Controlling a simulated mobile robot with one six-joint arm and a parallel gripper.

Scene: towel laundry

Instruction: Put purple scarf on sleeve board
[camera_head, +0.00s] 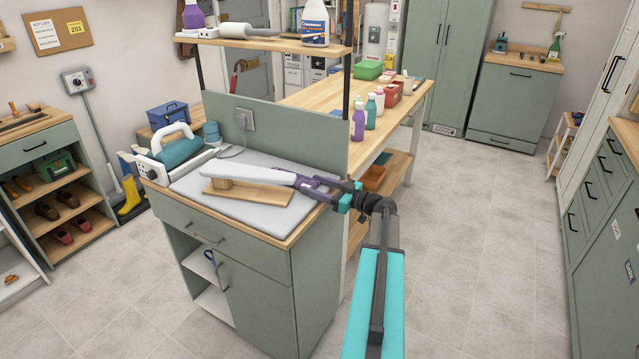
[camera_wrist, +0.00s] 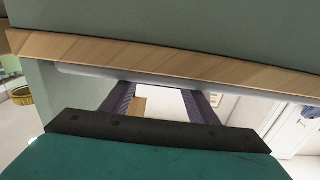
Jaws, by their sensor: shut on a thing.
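The sleeve board stands on the grey pressing mat (camera_head: 225,195), with a long white padded arm (camera_head: 250,174) above a wooden base (camera_head: 258,193). My gripper (camera_head: 308,187) is at the right-hand tip of the padded arm, about level with it. Purple cloth, which I take for the purple scarf (camera_head: 317,183), shows at its jaws; its full shape is hard to make out. In the wrist view, two dark purplish strips (camera_wrist: 119,98) frame white padding and a bit of wooden base (camera_wrist: 138,105). I cannot tell whether the cloth touches the board.
A teal and white iron (camera_head: 178,148) stands at the mat's left end. A green back panel (camera_head: 270,135) and shelf post rise behind the board. Bottles (camera_head: 358,122) and bins stand on the wooden bench behind. The floor to the right is clear.

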